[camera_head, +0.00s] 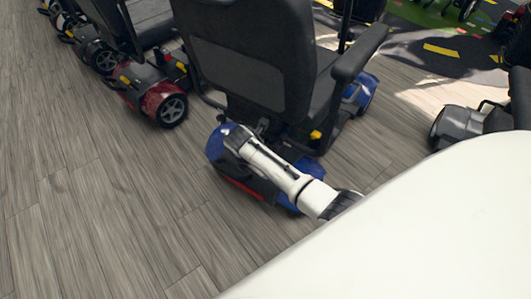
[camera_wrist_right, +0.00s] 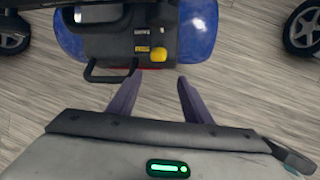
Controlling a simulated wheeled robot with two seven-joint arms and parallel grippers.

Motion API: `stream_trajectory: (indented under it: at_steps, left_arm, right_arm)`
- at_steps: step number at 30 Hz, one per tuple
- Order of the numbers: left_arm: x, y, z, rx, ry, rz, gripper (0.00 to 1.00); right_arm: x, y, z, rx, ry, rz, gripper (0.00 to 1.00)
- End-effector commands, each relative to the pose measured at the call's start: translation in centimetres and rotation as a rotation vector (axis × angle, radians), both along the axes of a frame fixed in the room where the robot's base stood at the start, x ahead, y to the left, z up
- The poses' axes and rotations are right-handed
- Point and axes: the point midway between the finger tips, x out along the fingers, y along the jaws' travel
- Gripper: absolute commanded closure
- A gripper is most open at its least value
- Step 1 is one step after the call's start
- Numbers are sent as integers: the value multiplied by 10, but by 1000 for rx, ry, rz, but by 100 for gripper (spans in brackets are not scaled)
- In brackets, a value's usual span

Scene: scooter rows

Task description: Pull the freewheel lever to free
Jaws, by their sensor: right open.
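The blue scooter (camera_head: 216,143) stands with its black seat back towards me in the head view. In the right wrist view its dark rear housing (camera_wrist_right: 110,42) lies between blue covers. A rounded yellow knob (camera_wrist_right: 158,54), which looks like the freewheel lever, sits on that housing, with a small yellow label beside it. My right gripper (camera_wrist_right: 158,76) is open and empty, its two dark fingers pointing at the housing just short of the knob. In the head view my white right arm reaches over the scooter's rear and hides part of it. My left gripper is out of view.
A red scooter (camera_head: 160,100) stands to the left in a row with others. A grey scooter (camera_head: 460,126) is at the right. A black loop handle (camera_wrist_right: 108,74) sticks out left of my fingers. The wooden floor (camera_head: 90,210) at the left is clear.

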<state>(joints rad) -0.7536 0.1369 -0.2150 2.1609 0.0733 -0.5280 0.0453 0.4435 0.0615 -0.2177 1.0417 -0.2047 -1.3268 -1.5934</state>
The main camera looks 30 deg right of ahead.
Motion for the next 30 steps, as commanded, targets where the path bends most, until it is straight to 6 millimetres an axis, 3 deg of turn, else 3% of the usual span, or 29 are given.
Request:
stream_trajectory:
  at_steps: [3, 8, 21, 30]
  left_arm:
    - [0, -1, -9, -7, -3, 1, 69]
    - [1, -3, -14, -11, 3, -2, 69]
    - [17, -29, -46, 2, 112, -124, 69]
    - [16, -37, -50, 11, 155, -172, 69]
  right_arm:
    - [13, -9, 6, -53, 71, 77, 55]
    - [17, -15, 2, -73, 106, 112, 55]
    - [27, -42, -70, -72, 102, 110, 55]
    - [30, -49, -83, -72, 101, 112, 55]
